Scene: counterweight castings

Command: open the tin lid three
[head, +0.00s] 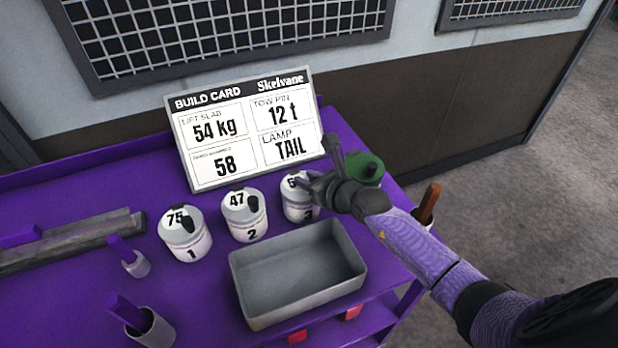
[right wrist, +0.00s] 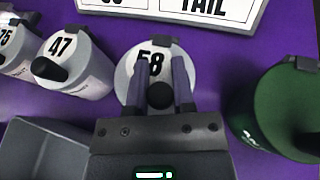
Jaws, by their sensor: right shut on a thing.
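Tin three (head: 298,208) is a white tin on the purple cart, at the right end of a row of three. Its lid shows in the right wrist view (right wrist: 128,80), marked 58 and with a dark round knob (right wrist: 160,95). The lid appears seated on the tin; the gripper partly hides it in the head view. My right gripper (right wrist: 165,85) is over this lid, its two fingers shut on the knob. My left gripper is not in view.
Tin one (head: 186,240) and tin two (head: 246,218) stand to the left, lids marked 75 and 47. A grey tray (head: 262,316) lies in front. A green canister (head: 364,165) stands to the right. A build card (head: 248,125) stands behind.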

